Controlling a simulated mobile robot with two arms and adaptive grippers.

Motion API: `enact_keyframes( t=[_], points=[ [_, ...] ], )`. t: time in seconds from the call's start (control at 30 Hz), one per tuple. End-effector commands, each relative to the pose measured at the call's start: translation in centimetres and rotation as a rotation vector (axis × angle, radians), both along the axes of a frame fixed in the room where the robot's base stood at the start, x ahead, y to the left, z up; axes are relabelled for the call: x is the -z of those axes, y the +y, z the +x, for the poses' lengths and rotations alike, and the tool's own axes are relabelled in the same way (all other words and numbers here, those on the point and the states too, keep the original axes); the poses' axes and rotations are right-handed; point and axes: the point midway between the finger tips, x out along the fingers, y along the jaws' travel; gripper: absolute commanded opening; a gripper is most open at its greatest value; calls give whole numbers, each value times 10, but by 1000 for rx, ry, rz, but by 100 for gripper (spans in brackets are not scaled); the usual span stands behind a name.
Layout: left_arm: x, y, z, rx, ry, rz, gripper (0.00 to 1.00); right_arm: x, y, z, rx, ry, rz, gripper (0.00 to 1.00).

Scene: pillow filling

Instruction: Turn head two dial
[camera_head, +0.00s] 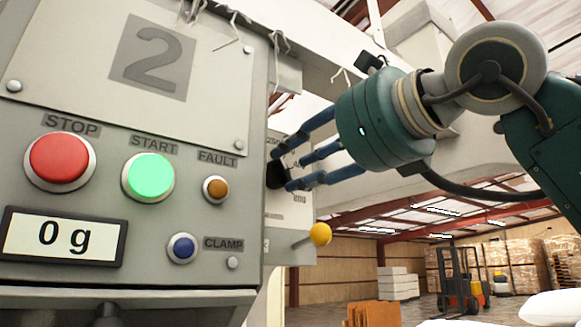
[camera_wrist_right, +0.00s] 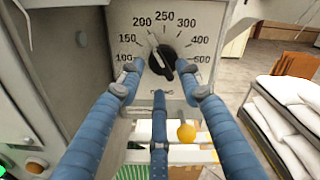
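The head two dial is a black knob (camera_wrist_right: 162,60) on a pale scale plate (camera_wrist_right: 205,22) marked from 100 upward. In the wrist view the knob's upper end leans left, toward the 200 side. In the head view the knob (camera_head: 277,175) shows on the side face of the grey machine with the big 2. My right gripper (camera_head: 288,166) has its blue fingers spread around the knob. In the wrist view its fingertips (camera_wrist_right: 160,78) stand left, right and below the knob, with small gaps at the sides; contact is unclear. My left gripper is not in view.
The front panel has a red STOP button (camera_head: 59,159), a lit green START button (camera_head: 148,177), a blue CLAMP button (camera_head: 182,248) and a display (camera_head: 64,236) reading 0 g. A yellow ball-ended lever (camera_head: 320,234) sticks out below the dial. White pillows (camera_wrist_right: 290,100) lie at the right.

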Motion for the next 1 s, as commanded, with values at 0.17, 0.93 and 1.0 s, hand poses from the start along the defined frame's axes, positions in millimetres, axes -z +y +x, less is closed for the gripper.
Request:
enact_keyframes(
  t=[0.17,0.93,1.0],
  points=[
    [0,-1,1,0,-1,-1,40,-2,-25,-34,2,-5,1,35],
    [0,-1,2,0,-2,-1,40,0,-55,-77,0,0,-1,35],
    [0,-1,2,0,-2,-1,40,0,-55,-76,0,0,-1,35]
  ],
)
